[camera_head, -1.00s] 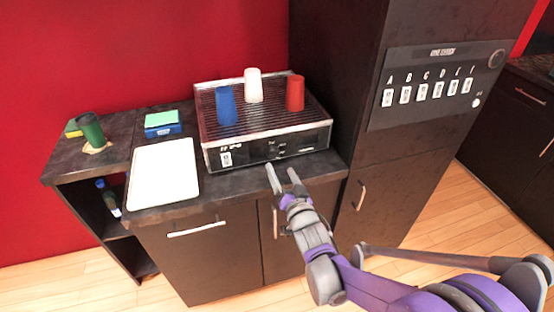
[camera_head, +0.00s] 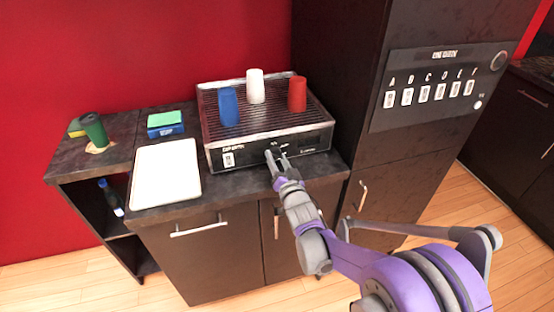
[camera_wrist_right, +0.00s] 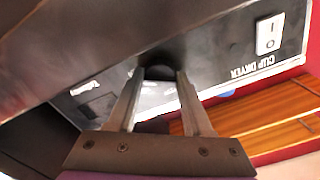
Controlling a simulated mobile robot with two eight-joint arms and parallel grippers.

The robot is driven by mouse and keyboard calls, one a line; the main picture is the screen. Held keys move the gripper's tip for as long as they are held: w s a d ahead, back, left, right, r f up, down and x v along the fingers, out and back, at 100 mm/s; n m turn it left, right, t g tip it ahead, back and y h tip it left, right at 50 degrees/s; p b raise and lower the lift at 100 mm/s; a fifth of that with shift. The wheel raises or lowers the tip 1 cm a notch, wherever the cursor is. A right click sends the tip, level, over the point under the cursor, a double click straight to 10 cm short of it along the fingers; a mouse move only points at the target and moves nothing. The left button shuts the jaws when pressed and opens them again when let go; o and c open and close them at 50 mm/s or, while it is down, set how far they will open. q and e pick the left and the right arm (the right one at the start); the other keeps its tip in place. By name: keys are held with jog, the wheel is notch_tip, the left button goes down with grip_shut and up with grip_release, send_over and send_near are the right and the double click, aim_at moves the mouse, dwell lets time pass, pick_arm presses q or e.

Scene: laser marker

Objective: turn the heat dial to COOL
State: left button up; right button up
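The cup dryer (camera_head: 240,159) stands on the counter, with a dark front panel. Its heat dial (camera_wrist_right: 160,72) is a small dark round knob; its pointer and the COOL mark are not readable. My right gripper (camera_head: 277,153) is at the panel. In the right wrist view the fingertips (camera_wrist_right: 160,76) lie on both sides of the dial, with no clear gap, and look closed on it. In the head view the fingers cover the dial. My left gripper is out of view.
A blue cup (camera_head: 228,106), a white cup (camera_head: 255,86) and a red cup (camera_head: 297,94) stand upside down on the rack. A white power switch (camera_wrist_right: 269,34) is on the panel. A white tray (camera_head: 166,172) lies left of the dryer. A tall cabinet (camera_head: 335,60) stands at right.

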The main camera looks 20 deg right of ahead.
grip_shut()
jog(key=shift+n, duration=0.3)
jog(key=n, duration=0.4)
jog(key=shift+n+b, duration=0.3)
jog(key=shift+b, duration=0.1)
jog(key=n, duration=0.5)
jog(key=shift+n, duration=0.3)
jog(key=n, duration=0.6)
jog(key=shift+d, duration=0.1)
jog(key=n, duration=0.7)
jog(key=shift+r, duration=0.1)
